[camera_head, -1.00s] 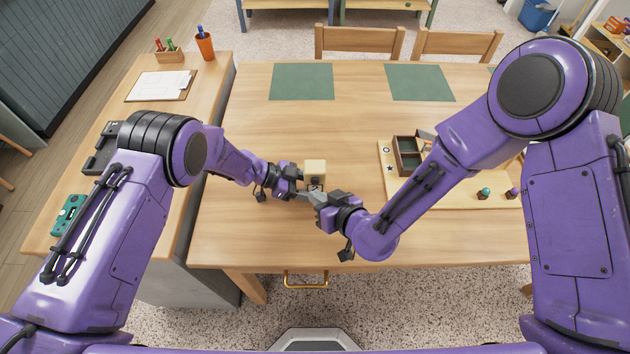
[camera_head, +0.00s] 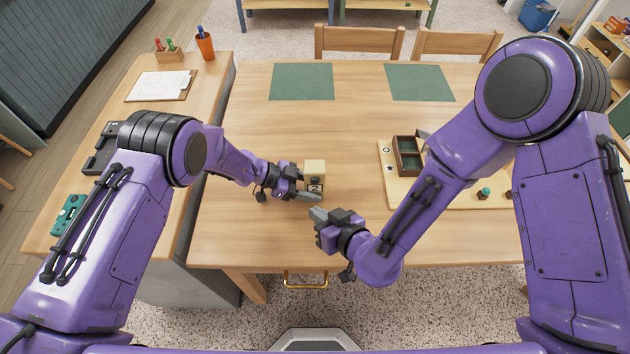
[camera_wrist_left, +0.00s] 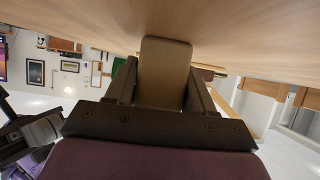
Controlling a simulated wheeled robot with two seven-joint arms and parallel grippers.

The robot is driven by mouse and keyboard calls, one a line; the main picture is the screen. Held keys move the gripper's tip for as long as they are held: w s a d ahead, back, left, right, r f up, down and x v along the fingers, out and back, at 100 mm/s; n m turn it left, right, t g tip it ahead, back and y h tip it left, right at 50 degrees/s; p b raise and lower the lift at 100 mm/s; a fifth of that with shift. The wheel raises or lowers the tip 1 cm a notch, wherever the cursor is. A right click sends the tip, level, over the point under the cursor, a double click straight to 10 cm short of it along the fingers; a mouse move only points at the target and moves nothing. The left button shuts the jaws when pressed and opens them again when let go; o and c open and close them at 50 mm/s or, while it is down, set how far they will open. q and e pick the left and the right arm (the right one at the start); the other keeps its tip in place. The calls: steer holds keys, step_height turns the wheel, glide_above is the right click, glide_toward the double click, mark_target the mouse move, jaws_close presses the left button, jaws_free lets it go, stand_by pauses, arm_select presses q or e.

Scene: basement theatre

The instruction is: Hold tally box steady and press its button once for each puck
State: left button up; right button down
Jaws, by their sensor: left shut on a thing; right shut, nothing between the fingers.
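The tally box (camera_head: 315,168) is a small tan block standing on the table, with a dark display on its near face that seems to read 2. My left gripper (camera_head: 308,186) is shut on the box from its left side. In the left wrist view the box (camera_wrist_left: 164,72) sits between the two fingers. My right gripper (camera_head: 318,214) is shut and empty, just in front of the box and apart from it. I cannot make out the button. Round pucks are not clearly seen; a small teal-topped piece (camera_head: 484,193) sits on the wooden board at right.
The wooden board (camera_head: 450,203) at right carries a dark divided tray (camera_head: 407,160), partly behind my right arm. Two green mats (camera_head: 302,82) lie at the back. The side desk (camera_head: 160,120) at left holds a clipboard (camera_head: 160,86) and an orange cup (camera_head: 205,46).

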arm_select(q)
steer(key=o, duration=1.2)
steer(key=shift+a, duration=0.1)
steer(key=v, duration=1.2)
